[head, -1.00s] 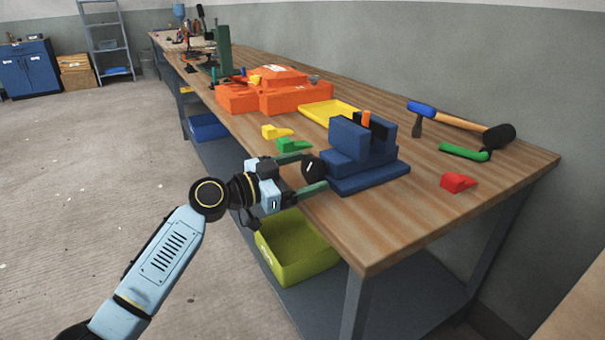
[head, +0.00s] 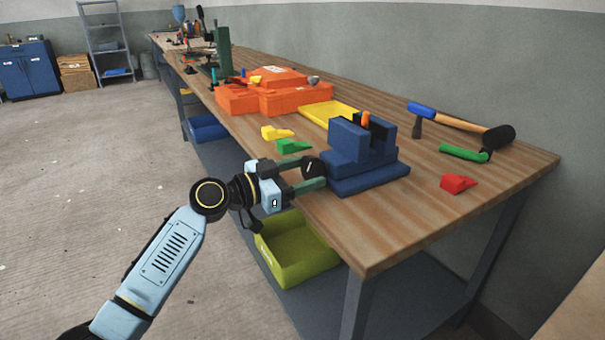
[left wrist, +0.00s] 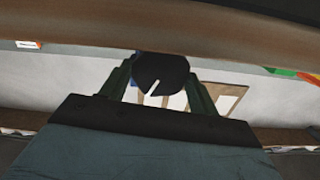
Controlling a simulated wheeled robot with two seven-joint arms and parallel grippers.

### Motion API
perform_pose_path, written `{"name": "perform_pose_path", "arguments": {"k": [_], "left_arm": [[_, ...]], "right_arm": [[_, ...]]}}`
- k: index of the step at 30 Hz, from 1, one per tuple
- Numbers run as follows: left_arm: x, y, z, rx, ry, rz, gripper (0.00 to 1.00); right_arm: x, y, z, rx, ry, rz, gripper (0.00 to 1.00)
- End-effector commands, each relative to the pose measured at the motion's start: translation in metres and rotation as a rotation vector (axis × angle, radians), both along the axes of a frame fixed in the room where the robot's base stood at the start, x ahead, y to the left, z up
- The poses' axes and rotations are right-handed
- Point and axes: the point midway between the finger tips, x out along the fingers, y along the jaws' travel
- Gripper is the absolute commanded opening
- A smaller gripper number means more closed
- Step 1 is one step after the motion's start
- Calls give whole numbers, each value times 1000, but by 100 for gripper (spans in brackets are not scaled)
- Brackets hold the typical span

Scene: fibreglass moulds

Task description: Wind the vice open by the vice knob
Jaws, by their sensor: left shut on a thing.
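The blue vice (head: 365,160) stands near the front edge of the workbench. A dark part and an orange piece (head: 366,118) stand at its jaws; whether the jaws grip them I cannot tell. The black vice knob (head: 313,167), with a pale mark on its face, sticks out from the vice's left side. My left gripper (head: 312,174) reaches in from the left and is shut on the knob, one green finger on each side. In the left wrist view the knob (left wrist: 160,74) sits between the fingers, its pale line slanting. My right gripper is not in view.
Green (head: 292,146) and yellow (head: 277,132) wedges lie left of the vice, a red wedge (head: 458,183) to its right. A hammer (head: 460,122) lies behind. Orange moulds (head: 262,92) and a yellow tray (head: 330,112) are farther back. A lime bin (head: 298,250) is below the bench edge.

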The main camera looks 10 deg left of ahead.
Motion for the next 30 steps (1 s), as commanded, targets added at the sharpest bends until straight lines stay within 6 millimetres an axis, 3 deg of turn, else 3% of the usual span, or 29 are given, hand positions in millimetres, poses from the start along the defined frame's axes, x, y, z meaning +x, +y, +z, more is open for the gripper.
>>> {"name": "perform_pose_path", "arguments": {"k": [9, 18, 30], "left_arm": [[0, 0, -1, -133, 184, -1, 38], [0, 0, -1, -250, 347, 0, 38], [0, 0, -1, -317, 442, -1, 38]], "right_arm": [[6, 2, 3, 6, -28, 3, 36], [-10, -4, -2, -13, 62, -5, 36], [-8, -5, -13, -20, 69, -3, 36]]}}
